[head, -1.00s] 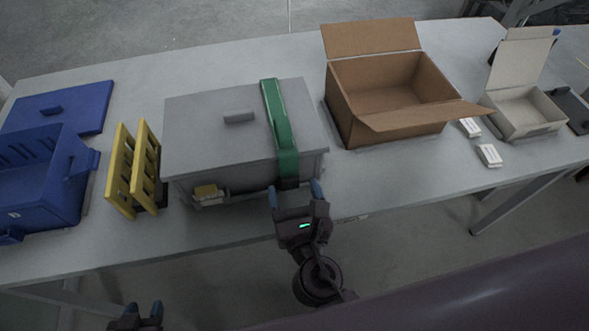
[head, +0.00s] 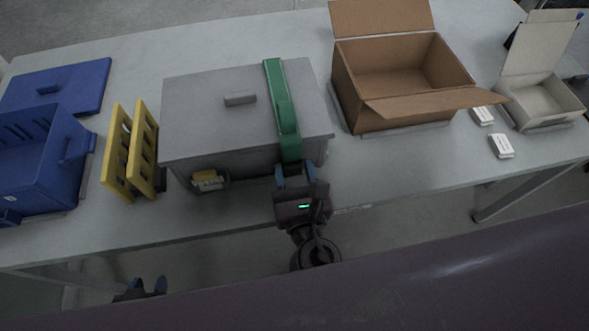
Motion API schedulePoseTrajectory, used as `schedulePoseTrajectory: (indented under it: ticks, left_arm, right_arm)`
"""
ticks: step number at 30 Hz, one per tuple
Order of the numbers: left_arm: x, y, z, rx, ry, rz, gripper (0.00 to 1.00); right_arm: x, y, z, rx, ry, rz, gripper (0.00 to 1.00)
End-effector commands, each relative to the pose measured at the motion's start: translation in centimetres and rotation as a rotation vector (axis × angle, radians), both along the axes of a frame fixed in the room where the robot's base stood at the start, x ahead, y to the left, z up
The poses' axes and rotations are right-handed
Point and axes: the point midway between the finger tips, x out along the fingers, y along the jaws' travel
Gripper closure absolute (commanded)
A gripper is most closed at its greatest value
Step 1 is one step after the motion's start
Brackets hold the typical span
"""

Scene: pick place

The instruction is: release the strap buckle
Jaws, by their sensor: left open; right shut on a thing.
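A grey lidded box (head: 205,125) stands on the table with a green strap (head: 280,95) running over its lid and down its front on the right side. My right gripper (head: 295,177) is at the lower front end of the strap, shut on the strap buckle. The buckle itself is mostly hidden by the fingers. My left gripper (head: 145,286) is open and empty, low at the bottom left, below the table's front edge and well apart from the box.
A yellow rack (head: 118,150) and a blue bin (head: 40,165) with a blue lid (head: 80,82) stand at left. An open cardboard box (head: 360,100), a small white box (head: 545,103) and white packets (head: 501,146) are at right. The table (head: 400,165) is clear at front right.

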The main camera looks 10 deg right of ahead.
Motion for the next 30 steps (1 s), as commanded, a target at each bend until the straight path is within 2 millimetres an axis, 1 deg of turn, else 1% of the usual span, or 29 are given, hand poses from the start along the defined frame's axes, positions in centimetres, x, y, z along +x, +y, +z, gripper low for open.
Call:
schedulePoseTrajectory:
  ticks: [2,8,12,19,27,28,30]
  left_arm:
    - [-0.1,0.0,-0.3,-0.001,0.005,0.002,0.57]
    - [-0.9,-0.1,-2.6,-0.001,0.043,-0.001,0.57]
    - [-0.6,0.0,-3.6,0.003,0.054,-0.009,0.57]
    - [0.0,0.5,-3.3,0.018,0.043,-0.018,0.57]
    - [0.1,0.4,-3.2,0.014,0.039,-0.018,0.57]
    - [0.1,0.3,-3.2,0.013,0.039,-0.018,0.57]
    - [0.1,0.2,-3.3,0.012,0.039,-0.018,0.57]
  right_arm:
    - [0.0,0.0,-0.1,-0.002,-0.001,0.000,0.77]
    - [-0.2,0.0,-1.0,-0.008,-0.036,0.000,0.77]
    - [-0.4,0.0,-1.1,-0.007,-0.077,0.000,0.77]
    - [-0.6,0.0,-0.6,-0.002,-0.119,0.000,0.77]
    - [-0.6,0.0,-0.4,-0.001,-0.122,0.000,0.77]
    - [-0.6,0.0,-0.4,0.000,-0.122,0.000,0.52]
    - [-0.6,0.0,-0.4,0.000,-0.122,0.000,0.41]
